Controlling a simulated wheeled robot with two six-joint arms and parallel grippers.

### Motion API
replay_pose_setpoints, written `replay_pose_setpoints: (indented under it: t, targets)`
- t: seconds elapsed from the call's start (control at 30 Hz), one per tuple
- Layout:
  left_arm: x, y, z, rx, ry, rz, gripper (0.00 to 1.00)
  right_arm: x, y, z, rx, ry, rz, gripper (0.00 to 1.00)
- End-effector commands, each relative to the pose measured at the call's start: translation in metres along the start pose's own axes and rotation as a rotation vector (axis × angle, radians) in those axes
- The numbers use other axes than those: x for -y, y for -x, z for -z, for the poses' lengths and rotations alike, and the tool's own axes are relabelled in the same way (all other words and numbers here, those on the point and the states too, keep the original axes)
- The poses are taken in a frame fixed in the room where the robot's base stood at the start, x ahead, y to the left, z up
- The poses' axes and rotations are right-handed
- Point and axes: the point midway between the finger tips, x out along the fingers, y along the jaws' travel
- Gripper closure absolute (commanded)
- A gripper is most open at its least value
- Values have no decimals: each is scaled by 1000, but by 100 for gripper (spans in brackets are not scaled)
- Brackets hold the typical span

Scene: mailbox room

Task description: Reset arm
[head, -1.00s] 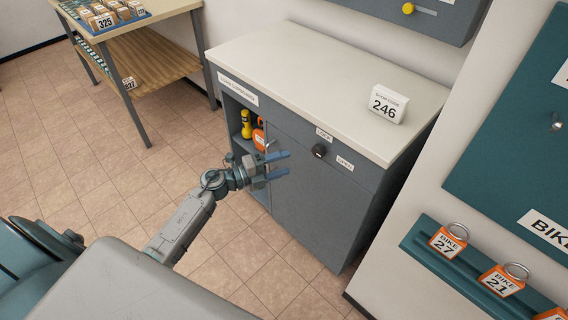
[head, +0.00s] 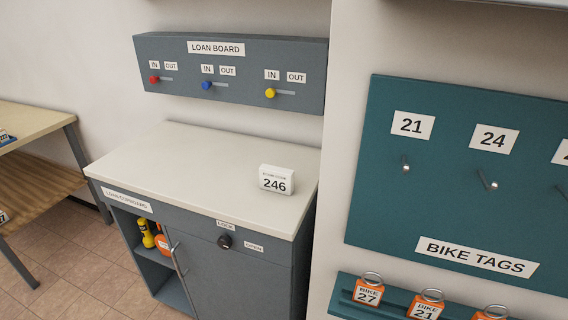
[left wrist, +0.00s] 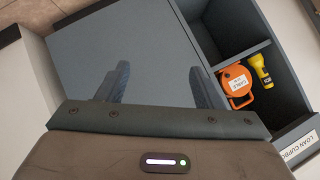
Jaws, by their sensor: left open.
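My left gripper (left wrist: 163,88) shows only in the left wrist view. Its two dark fingers are spread apart with nothing between them, in front of a grey panel of the loan cupboard (left wrist: 155,45). In the head view the loan cupboard (head: 235,275) shows with no arm in front of it. My right gripper is in neither view.
The cupboard's open shelf holds a yellow torch (head: 146,233) and an orange reel (head: 163,243). A 246 sign (head: 275,180) stands on top. Bike tags (head: 367,291) sit at right.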

Motion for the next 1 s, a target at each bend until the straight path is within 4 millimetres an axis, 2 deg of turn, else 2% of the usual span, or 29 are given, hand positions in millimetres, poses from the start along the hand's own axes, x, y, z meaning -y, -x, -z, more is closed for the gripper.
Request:
replay_pose_setpoints:
  t: [0.03,0.2,0.3,0.4,0.5,0.63,1.0]
  targets:
    - [-26,10,-33,90,64,-28,40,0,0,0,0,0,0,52]
    - [-106,56,-125,377,262,-109,40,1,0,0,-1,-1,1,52]
    - [-151,92,-169,533,361,-154,40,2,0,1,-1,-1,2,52]
    - [-188,125,-199,662,441,-192,40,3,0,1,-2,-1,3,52]
    - [-214,151,-218,753,495,-218,40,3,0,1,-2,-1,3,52]
    - [-232,169,-229,812,530,-236,40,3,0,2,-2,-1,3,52]
    - [-234,171,-231,819,534,-238,40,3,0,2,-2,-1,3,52]
